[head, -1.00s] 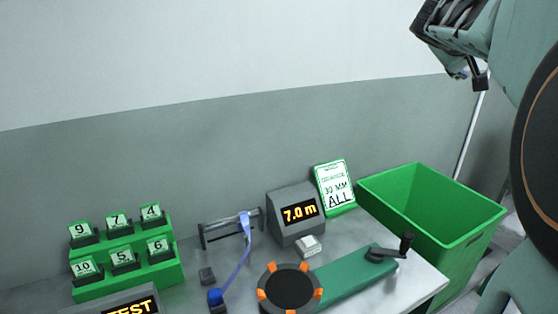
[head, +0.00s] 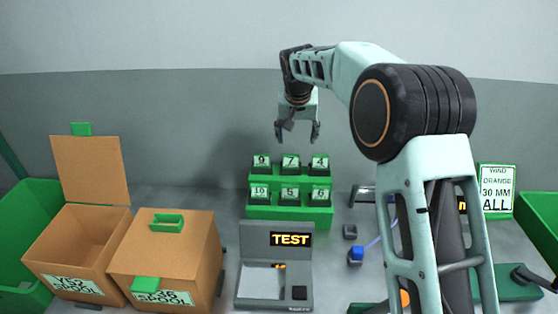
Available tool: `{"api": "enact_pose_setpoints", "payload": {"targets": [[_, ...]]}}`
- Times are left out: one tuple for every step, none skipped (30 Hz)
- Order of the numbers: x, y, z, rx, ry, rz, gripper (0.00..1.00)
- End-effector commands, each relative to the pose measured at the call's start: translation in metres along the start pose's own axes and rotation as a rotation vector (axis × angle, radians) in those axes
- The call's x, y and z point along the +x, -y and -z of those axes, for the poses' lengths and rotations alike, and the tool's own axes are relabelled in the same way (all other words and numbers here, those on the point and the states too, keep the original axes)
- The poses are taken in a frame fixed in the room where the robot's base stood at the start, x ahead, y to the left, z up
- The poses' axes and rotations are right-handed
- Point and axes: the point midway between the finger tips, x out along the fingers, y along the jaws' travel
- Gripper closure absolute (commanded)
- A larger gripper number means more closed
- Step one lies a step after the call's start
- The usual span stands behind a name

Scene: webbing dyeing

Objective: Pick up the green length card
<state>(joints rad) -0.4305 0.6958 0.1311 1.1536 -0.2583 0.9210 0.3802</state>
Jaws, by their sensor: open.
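Small pale green number cards stand in black holders on a green two-step rack (head: 290,213) against the back of the bench. The upper step holds card 9 (head: 262,161), card 7 (head: 290,161) and card 4 (head: 320,162). The lower step holds card 10 (head: 259,192), card 5 (head: 290,193) and card 6 (head: 320,194). I cannot tell which one is the length card. My gripper (head: 297,133) points down, open and empty, above the upper row, apart from the cards.
A grey TEST device (head: 275,285) stands before the rack. Left are an open brown spool box (head: 80,240), a closed one (head: 165,255) and a green bin (head: 25,280).

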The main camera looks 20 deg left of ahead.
Motion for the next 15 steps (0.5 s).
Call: {"api": "enact_pose_setpoints", "payload": {"targets": [[0.004, 0.005, -0.002, 0.003, 0.010, 0.011, 0.41], [0.007, 0.008, -0.003, 0.004, 0.014, 0.016, 0.41], [0.013, 0.010, -0.004, 0.004, 0.017, 0.020, 0.41], [0.018, 0.011, -0.005, 0.005, 0.018, 0.022, 0.41], [0.023, 0.011, -0.005, 0.005, 0.018, 0.022, 0.41], [0.030, 0.011, -0.005, 0.004, 0.019, 0.021, 0.41], [0.035, 0.011, -0.005, 0.004, 0.018, 0.021, 0.41], [0.039, 0.012, -0.005, 0.004, 0.017, 0.021, 0.41], [0.045, 0.012, -0.005, 0.004, 0.017, 0.021, 0.41], [0.049, 0.012, -0.005, 0.004, 0.017, 0.021, 0.41], [0.051, 0.012, -0.005, 0.004, 0.016, 0.021, 0.41], [0.055, 0.012, -0.005, 0.003, 0.015, 0.021, 0.41], [0.057, 0.012, -0.005, 0.003, 0.015, 0.021, 0.41], [0.058, 0.012, -0.005, 0.003, 0.014, 0.021, 0.41], [0.060, 0.012, -0.005, 0.003, 0.014, 0.021, 0.41]]}}
